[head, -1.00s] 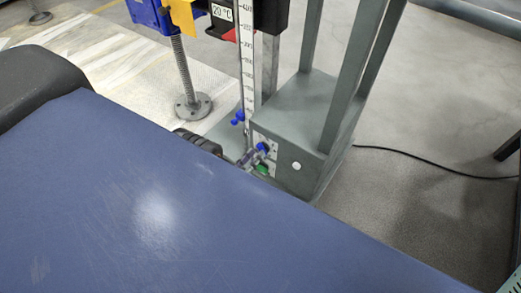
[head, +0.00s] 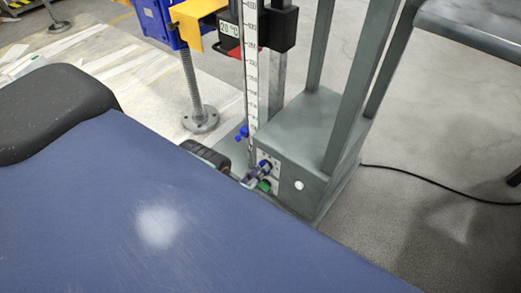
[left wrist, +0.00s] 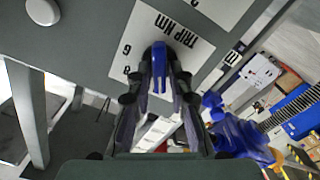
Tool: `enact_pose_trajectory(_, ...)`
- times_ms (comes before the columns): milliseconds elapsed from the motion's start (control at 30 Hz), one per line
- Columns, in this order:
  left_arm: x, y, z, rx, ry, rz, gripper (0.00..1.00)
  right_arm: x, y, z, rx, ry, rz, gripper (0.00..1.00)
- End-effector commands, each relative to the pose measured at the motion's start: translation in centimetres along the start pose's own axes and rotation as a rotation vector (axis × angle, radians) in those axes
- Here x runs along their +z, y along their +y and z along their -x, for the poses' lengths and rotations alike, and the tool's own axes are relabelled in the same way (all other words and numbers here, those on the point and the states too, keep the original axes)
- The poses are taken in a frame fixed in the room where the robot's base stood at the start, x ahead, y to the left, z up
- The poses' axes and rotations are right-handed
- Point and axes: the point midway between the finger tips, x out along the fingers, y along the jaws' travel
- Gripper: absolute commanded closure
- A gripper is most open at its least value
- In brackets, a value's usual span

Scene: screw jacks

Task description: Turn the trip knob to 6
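The trip knob (left wrist: 159,62) is blue and sits on a white dial plate marked "TRIP Nm" (left wrist: 177,28) in the left wrist view. A 6 and an 8 show on the plate to its left; other marks are covered. My left gripper (left wrist: 161,80) has its two dark fingers on either side of the knob, apparently closed on it. Where the knob points is unclear. In the head view the knob (head: 264,166) is on the front of the grey base box (head: 305,140), and my left gripper (head: 252,177) reaches it from the left. My right gripper is not in view.
A green knob (head: 264,185) sits just below the blue one, and a white round button (head: 299,185) to its right. A scale column (head: 251,70) and a screw jack spindle (head: 191,85) stand behind. A black cable (head: 430,183) lies on the floor at right.

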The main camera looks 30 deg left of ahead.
Motion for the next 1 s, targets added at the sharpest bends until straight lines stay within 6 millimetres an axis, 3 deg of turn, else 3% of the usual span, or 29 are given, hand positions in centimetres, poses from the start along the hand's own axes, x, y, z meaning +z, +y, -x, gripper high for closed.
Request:
enact_pose_trajectory(200, 0.03, 0.05, -0.12, 0.000, 0.000, 0.000, 1.00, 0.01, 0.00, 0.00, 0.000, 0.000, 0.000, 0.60)
enact_pose_trajectory(667, 0.03, 0.12, -0.31, 0.001, 0.001, -0.029, 1.00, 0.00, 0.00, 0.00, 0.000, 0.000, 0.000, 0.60)
enact_pose_trajectory(1000, 0.04, 0.22, -0.35, 0.001, 0.001, -0.243, 1.00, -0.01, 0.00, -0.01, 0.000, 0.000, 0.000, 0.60)
